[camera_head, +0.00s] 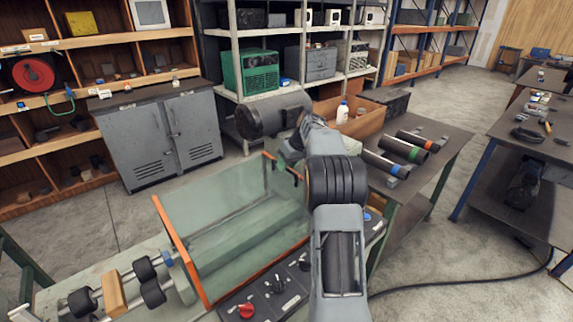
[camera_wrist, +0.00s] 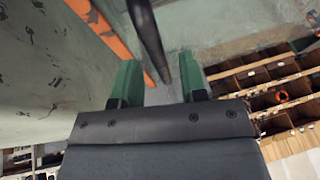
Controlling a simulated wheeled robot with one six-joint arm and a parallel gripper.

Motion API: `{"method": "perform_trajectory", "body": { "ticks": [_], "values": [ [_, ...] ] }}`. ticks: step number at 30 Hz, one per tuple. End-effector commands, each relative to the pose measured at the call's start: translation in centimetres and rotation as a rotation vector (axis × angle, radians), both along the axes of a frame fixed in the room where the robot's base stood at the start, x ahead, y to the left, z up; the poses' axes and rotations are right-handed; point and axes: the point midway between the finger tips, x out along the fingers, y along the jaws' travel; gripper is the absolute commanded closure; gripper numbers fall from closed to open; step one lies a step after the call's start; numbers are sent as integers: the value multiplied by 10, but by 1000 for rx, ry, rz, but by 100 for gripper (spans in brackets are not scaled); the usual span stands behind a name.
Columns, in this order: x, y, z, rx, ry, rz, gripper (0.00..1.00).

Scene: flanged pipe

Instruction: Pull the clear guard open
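The clear guard (camera_head: 225,205) is a see-through box with orange edges, in the lower middle of the head view. It stands closed over a pale green machine bed. In the wrist view an orange edge of the guard (camera_wrist: 100,27) runs along the upper left. A dark bar (camera_wrist: 148,35), which looks like the guard's handle, reaches down between the two green fingers of my gripper (camera_wrist: 158,82). The fingers are apart, with visible gaps on both sides of the bar. In the head view my arm hides most of the gripper at the guard's far right corner.
A control panel (camera_head: 275,289) with a red knob lies in front of the guard. Rollers (camera_head: 146,270) stand at its left end. A bench with several banded pipes (camera_head: 406,146) and a wooden box (camera_head: 349,120) is on the right. Grey cabinets (camera_head: 160,135) stand behind, with open floor between.

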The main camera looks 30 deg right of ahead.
Motion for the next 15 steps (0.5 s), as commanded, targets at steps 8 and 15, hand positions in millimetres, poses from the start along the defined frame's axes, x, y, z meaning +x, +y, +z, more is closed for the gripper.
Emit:
{"method": "perform_trajectory", "body": {
  "ticks": [8,15],
  "values": [
    [0,0,1,0,0,0,60],
    [-11,-8,29,-3,-3,-1,60]
  ]
}}
